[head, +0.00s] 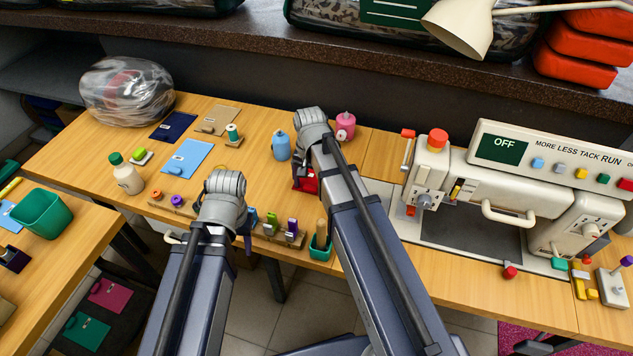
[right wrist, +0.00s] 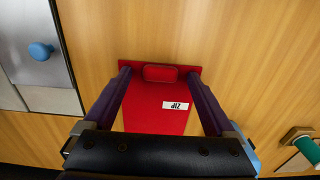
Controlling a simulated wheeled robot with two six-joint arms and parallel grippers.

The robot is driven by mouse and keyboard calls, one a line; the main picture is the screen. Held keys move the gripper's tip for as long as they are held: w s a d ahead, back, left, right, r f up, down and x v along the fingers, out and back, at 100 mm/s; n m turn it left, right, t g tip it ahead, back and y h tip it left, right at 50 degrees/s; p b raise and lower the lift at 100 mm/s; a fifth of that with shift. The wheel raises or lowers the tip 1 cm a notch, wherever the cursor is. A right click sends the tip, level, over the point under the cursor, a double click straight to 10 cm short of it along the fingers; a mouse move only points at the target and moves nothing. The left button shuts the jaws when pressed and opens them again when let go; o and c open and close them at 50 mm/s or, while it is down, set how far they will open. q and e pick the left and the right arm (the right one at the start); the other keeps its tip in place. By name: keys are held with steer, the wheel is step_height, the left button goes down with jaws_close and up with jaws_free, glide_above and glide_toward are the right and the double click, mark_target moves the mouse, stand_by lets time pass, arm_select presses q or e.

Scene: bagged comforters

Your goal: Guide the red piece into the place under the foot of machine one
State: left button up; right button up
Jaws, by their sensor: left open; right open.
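The red piece (head: 306,184) lies flat on the wooden table, partly hidden by my right arm. In the right wrist view the red piece (right wrist: 155,100) has a raised block and a white "ZIP" label. My right gripper (right wrist: 158,75) is open, with one purple finger along each side of it; I cannot tell whether they touch it. My left gripper (head: 222,222) is open over the front edge of the table, its fingertips mostly hidden. The sewing machine (head: 515,192) stands at the right, its panel reading OFF. Its foot is not clearly visible.
Blue (head: 281,146) and pink (head: 345,126) bottles stand beyond the red piece. A rack of small tools (head: 275,237) lines the front edge. A lamp (head: 462,27) hangs over the back shelf. A grey plate (head: 388,193) lies between the table's bare wood and the machine.

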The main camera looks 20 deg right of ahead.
jaws_close()
stand_by(0.8)
